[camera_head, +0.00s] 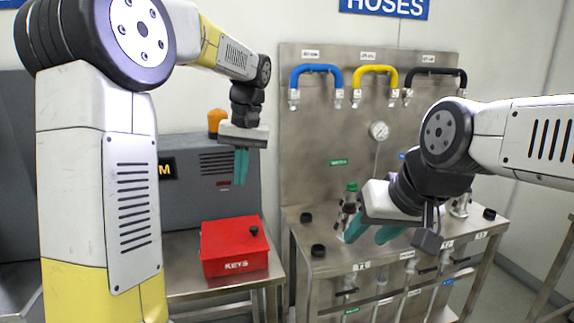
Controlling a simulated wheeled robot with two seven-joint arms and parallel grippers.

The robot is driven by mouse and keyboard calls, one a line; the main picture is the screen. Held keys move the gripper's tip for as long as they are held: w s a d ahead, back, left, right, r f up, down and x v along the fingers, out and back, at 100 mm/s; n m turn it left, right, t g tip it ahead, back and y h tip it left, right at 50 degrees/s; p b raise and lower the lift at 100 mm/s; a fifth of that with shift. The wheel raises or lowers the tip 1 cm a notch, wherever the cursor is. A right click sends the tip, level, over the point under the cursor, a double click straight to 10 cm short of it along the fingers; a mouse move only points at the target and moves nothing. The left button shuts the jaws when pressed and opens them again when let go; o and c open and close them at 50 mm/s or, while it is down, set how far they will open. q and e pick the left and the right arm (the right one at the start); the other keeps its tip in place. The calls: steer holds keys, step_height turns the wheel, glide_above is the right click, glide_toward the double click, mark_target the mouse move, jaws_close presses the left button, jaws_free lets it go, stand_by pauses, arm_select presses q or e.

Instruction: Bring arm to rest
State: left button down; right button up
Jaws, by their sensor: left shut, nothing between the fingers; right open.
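My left arm rises at the left and bends over to the right. My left gripper (241,168) hangs with its teal fingers pointing down and together, with nothing between them. It is in front of the grey box and above the red keys box. My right arm comes in from the right edge. My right gripper (372,232) is open, its teal fingers apart and pointing down to the left. It appears in front of the steel bench and hides part of its top. I cannot tell its exact height above the bench.
A red box labelled KEYS (234,248) stands on a small steel table (188,283) before a grey cabinet (185,205). The steel bench (290,240) carries bottles and black knobs. Blue (315,69), yellow (375,70) and black (436,72) hoses and a gauge (379,131) are on the panel behind.

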arm_select(q)
steer(key=s+a+f+t+h, duration=0.1)
steer(key=s+t+h, duration=0.1)
steer(key=s, duration=0.8)
steer(key=s+a+f+m+t+h, duration=0.1)
steer(key=s+t, duration=0.3)
steer(key=s, duration=0.7)
steer(key=shift+a+h, duration=0.4)
steer(key=shift+a, duration=0.05)
steer(key=shift+s, duration=0.1)
